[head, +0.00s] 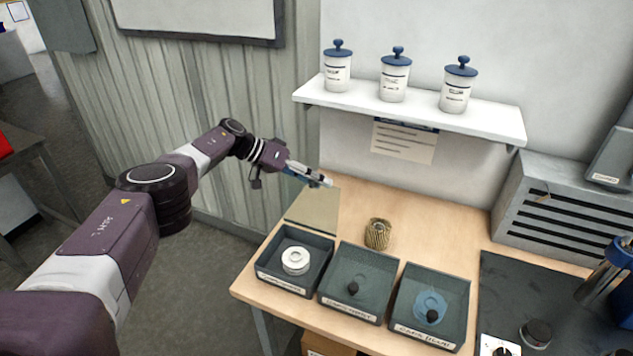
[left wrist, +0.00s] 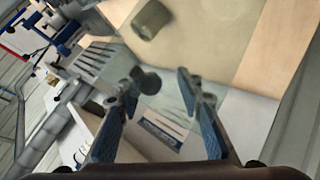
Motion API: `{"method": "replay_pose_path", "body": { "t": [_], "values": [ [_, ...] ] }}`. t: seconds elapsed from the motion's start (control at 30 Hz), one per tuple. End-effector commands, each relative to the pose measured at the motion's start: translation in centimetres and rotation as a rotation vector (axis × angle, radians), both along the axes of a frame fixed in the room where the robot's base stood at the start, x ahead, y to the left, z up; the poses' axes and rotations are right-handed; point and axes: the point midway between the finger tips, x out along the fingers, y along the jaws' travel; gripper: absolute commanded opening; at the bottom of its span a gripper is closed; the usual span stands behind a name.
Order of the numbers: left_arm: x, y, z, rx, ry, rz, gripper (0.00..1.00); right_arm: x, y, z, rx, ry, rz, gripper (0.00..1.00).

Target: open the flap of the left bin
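The left bin (head: 268,265) is a dark open-topped tray at the table's front left, holding a white ring-shaped cartridge (head: 295,260). Its see-through flap (head: 312,210) is swung back behind the bin, leaving the top uncovered. My left gripper (head: 328,182) is above and behind the flap. In the left wrist view my left gripper (left wrist: 156,92) has its two blue fingers spread apart. A dark knob (left wrist: 147,80) on a see-through panel shows near the fingertips; I cannot tell whether they touch it. My right gripper is not in view.
The middle bin (head: 335,305) and right bin (head: 425,335) have see-through flaps lying shut with dark knobs. A ribbed tan filter (head: 377,234) stands behind the middle bin. A white shelf (head: 430,113) with lidded jars hangs above; a grey vented box (head: 550,215) stands at right.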

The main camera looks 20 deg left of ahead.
Motion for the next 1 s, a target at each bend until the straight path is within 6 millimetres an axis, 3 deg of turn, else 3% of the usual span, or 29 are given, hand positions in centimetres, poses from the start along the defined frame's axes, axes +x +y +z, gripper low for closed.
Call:
{"method": "replay_pose_path", "body": {
  "t": [0.27,0.7,1.0],
  "values": [
    [-0.6,1.4,1.2,-0.001,-0.002,0.002,0.34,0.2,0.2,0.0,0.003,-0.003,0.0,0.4],
    [-3.9,7.4,5.9,0.0,-0.001,0.001,0.34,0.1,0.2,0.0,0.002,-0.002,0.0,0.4],
    [-4.7,8.6,6.9,0.0,0.001,-0.001,0.34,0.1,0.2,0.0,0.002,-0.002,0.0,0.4]
  ]
}}
